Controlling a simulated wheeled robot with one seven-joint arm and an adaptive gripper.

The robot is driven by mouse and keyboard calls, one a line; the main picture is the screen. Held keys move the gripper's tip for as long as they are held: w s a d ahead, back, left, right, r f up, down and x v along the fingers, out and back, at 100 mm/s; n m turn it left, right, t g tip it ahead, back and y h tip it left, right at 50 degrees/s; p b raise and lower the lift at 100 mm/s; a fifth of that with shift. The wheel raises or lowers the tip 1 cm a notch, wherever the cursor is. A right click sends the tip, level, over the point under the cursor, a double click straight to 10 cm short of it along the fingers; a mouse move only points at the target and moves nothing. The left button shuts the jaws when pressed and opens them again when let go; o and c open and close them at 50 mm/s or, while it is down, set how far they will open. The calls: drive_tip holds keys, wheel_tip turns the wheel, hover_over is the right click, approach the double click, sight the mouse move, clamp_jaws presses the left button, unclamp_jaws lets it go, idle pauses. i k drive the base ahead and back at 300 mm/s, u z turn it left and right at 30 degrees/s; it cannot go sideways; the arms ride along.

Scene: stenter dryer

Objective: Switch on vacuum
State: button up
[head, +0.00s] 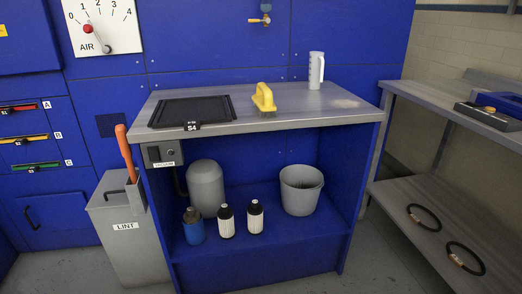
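A small grey switch box (161,152) is fixed at the front left, just under the bench top. A small white label below it is too small to read for certain. A dark round detail shows on the box face, but its setting cannot be told. A dark hose or cable runs down from the box toward a grey domed canister (206,187) on the blue lower shelf, which looks like the vacuum. My gripper is not in view.
The grey bench top (225,119) holds a black tray (193,110), a yellow-handled brush (264,98) and a white jug (316,70). A LINT bin (128,245) with an orange-handled tool stands left. Bottles (226,221) and a grey bucket (301,190) share the lower shelf.

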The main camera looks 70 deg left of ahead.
sight(154, 152)
drive_tip(key=k, duration=0.3)
drive_tip(key=u, duration=3.1)
drive_tip(key=i, duration=0.15)
drive_tip(key=z, duration=0.45)
